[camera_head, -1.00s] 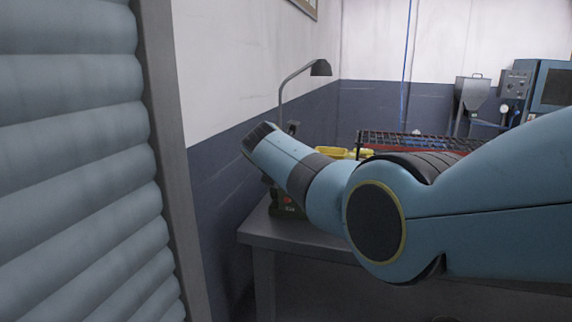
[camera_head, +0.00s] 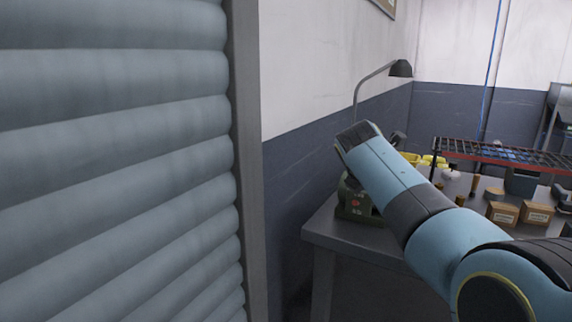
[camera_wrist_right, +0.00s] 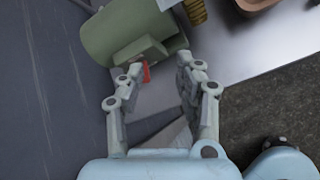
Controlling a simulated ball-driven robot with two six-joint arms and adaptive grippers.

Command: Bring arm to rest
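My right arm comes in from the lower right in the head view, its blue wrist (camera_head: 385,165) raised over the table's near left corner. My right gripper is mostly hidden behind that wrist in the head view. In the right wrist view my right gripper (camera_wrist_right: 160,72) has its two fingers apart with nothing held between them. A green machine (camera_wrist_right: 122,38) lies just beyond the fingertips in that picture. The same green machine (camera_head: 352,203) is on the table in the head view, partly covered by my wrist. My left gripper is not seen.
The grey table (camera_head: 325,229) holds small cardboard boxes (camera_head: 503,212), yellow bins (camera_head: 432,161) and a red-edged rack (camera_head: 500,155). A desk lamp (camera_head: 400,68) stands at the back left. A ribbed shutter (camera_head: 110,160) fills the left side; a wall runs beside the table.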

